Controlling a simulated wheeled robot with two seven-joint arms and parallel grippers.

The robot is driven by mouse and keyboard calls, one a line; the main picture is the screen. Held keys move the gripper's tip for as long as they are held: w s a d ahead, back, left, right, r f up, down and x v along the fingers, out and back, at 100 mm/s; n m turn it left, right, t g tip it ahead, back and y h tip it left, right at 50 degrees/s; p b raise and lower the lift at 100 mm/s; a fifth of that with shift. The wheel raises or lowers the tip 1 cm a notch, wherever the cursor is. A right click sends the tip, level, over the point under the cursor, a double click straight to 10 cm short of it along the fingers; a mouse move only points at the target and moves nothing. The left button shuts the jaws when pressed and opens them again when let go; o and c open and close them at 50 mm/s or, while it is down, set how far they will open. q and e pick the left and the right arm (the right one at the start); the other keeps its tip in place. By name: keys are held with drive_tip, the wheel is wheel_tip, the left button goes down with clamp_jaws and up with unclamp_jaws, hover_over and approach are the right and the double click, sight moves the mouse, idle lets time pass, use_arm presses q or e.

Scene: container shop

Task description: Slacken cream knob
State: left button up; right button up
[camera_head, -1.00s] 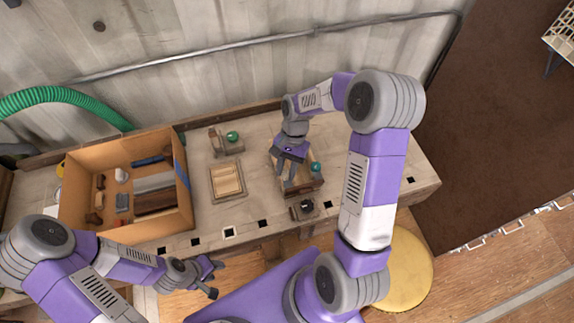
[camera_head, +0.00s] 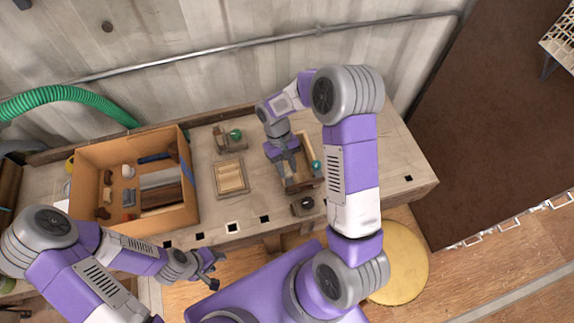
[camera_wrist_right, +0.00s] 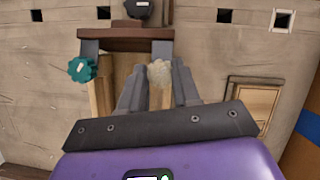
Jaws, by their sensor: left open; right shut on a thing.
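The cream knob (camera_wrist_right: 159,74) shows in the right wrist view between the fingertips of my right gripper (camera_wrist_right: 160,84), which is shut on it. The knob sits at a wooden clamp-like fixture (camera_wrist_right: 125,45), beside a teal knob (camera_wrist_right: 82,69). In the head view my right gripper (camera_head: 287,172) reaches down over this fixture and hides the cream knob; the teal knob (camera_head: 316,166) shows to its right. My left gripper (camera_head: 216,270) is open and empty, in front of the bench edge.
On the bench (camera_head: 345,140) lie a wooden tray (camera_head: 231,191) and a second fixture with a green knob (camera_head: 236,134). A cardboard box (camera_head: 95,170) with assorted items stands on the left. A small dark object (camera_head: 303,207) sits at the front edge. The bench's right end is clear.

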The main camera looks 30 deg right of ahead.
drive_tip(key=shift+n+h, duration=0.4)
drive_tip(key=shift+n, duration=0.3)
drive_tip(key=o, duration=1.1)
drive_tip(key=shift+c, duration=0.2)
drive_tip(key=p+v, duration=0.1)
drive_tip(key=v, duration=0.6)
drive_tip(key=shift+r, duration=0.25)
drive_tip(key=shift+f, duration=0.1)
